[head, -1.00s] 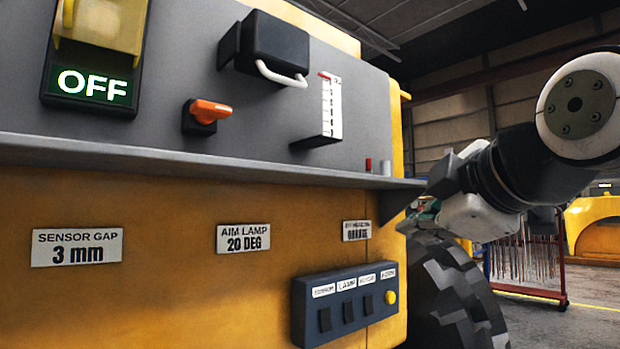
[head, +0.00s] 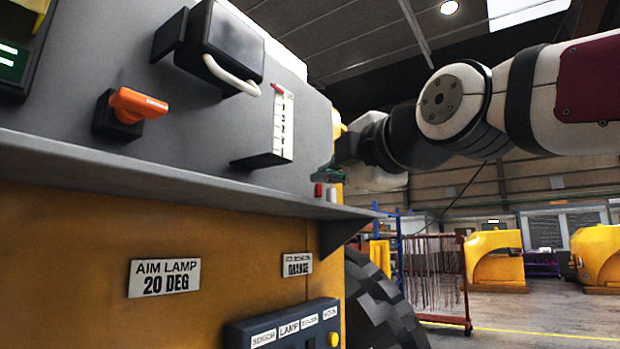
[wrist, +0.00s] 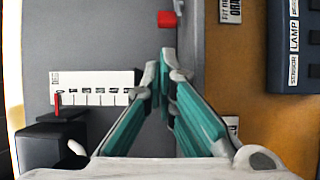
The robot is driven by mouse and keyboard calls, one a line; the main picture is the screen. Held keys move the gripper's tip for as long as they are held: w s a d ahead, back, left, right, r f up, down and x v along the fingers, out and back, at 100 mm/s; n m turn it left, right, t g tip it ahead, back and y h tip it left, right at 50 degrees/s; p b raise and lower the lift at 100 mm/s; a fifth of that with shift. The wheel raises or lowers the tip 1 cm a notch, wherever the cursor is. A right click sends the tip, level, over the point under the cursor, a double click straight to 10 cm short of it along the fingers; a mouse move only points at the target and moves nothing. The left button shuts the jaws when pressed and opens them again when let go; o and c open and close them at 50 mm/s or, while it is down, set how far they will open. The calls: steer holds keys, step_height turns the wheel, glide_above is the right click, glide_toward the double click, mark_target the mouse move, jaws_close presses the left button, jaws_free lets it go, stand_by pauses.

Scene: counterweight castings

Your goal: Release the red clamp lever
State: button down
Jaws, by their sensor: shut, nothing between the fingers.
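An orange-red lever handle (head: 138,103) sits on a black block (head: 117,122) on the grey panel, lying roughly sideways; it is not visible in the wrist view. A small red pointer (head: 279,88) is at the top of a white scale (head: 283,125), and both show in the wrist view, the pointer (wrist: 58,105) left of the fingers. I cannot tell which red part is the clamp lever. My gripper (wrist: 160,64) has its teal fingers closed and empty, close to the panel. In the head view it is partly hidden near the shelf's far end (head: 329,176).
A grey shelf (head: 190,182) juts out below the panel, bearing a red cylinder (head: 318,190) and a white one (head: 331,195). A black box with a white handle (head: 228,48) projects above. A switch box (head: 290,328) is lower down. Open floor lies right.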

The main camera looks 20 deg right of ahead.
mark_target(316, 197)
steer(key=w, duration=0.6)
steer(key=w+a, duration=0.1)
steer(key=w, duration=0.1)
steer(key=shift+w+p, duration=0.4)
